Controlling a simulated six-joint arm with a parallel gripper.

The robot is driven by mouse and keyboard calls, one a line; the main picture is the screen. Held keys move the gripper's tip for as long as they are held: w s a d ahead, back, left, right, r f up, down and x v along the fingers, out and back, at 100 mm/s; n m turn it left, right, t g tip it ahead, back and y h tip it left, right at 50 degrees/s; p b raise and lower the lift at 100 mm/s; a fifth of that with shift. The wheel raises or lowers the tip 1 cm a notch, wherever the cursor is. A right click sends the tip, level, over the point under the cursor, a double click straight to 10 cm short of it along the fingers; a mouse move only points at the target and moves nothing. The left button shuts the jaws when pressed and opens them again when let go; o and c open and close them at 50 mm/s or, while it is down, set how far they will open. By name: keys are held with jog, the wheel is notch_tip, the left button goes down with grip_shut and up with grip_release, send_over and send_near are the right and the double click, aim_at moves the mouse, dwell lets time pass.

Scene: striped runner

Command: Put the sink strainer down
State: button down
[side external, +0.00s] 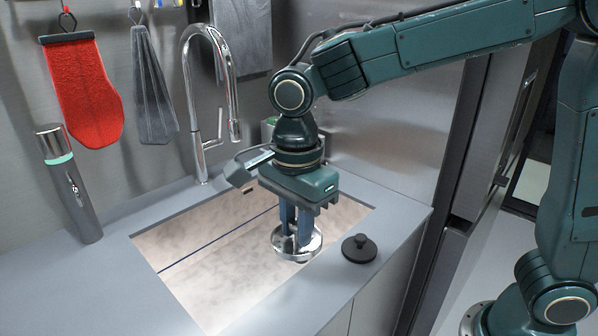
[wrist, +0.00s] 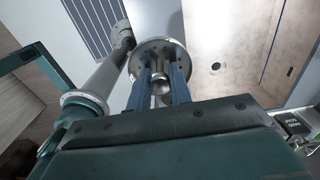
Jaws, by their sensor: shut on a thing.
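The sink strainer (side external: 297,246) is a shiny round metal disc. My gripper (side external: 295,231) points down with its blue fingers shut on it, over the right part of the sink (side external: 205,275). In the wrist view, the strainer (wrist: 163,52) shows holes in its disc and a round knob between the fingers of my gripper (wrist: 161,86). I cannot tell whether the strainer touches the surface below. The sink opening has a pale mottled inside with a thin dark line across it.
A black knobbed stopper (side external: 359,249) sits on the counter right of the sink. A chrome tap (side external: 189,100) rises behind the sink. A grey cylinder (side external: 70,185) stands at left. The front-left counter is clear.

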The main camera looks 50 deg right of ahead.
aim_at(287, 249)
notch_tip(287, 249, down, 16)
jog(key=shift+r, duration=0.15)
dwell(0.7)
jog(key=c, duration=1.3)
grip_release()
notch_tip(287, 249, up, 12)
jog(key=shift+r, duration=0.1)
